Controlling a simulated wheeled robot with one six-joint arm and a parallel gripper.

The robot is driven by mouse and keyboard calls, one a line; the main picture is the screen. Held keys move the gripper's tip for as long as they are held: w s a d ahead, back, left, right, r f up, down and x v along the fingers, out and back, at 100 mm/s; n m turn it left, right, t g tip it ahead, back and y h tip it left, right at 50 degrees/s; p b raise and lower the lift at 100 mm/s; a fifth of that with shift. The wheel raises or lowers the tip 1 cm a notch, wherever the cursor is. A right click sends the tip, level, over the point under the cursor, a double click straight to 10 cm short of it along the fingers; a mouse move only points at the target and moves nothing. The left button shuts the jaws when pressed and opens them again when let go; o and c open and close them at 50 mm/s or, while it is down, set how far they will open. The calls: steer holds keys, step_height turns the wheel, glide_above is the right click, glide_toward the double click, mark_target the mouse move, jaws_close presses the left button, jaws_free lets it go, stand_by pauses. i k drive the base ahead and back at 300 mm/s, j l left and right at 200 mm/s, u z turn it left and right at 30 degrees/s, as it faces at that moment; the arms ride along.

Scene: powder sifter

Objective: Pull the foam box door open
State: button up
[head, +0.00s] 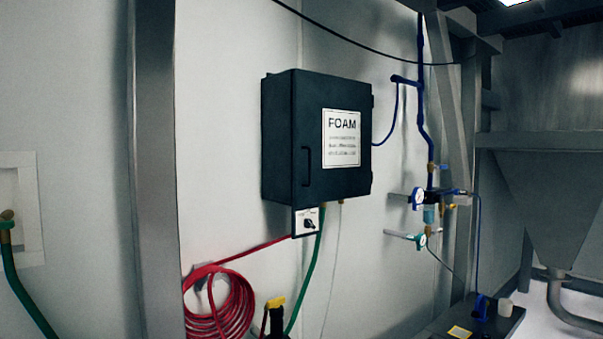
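The foam box (278,140) is a dark box mounted on the pale wall, near the middle of the head view. Its door (345,185) faces me at an angle and looks closed flush against the box. The door carries a white FOAM label (341,138). A dark vertical handle (306,166) is on the left side of the door. Small hinge-like parts show along the right edge. My gripper is not in view, and nothing is seen touching the handle.
A small switch panel (306,222) sits under the box. A coiled red hose (222,308) and a green hose (306,272) hang below. A metal post (155,170) stands left of the box. Blue pipes with valves (430,200) are to the right. The space before the door looks clear.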

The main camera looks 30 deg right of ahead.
mark_target(333, 115)
steer(key=z, duration=1.15)
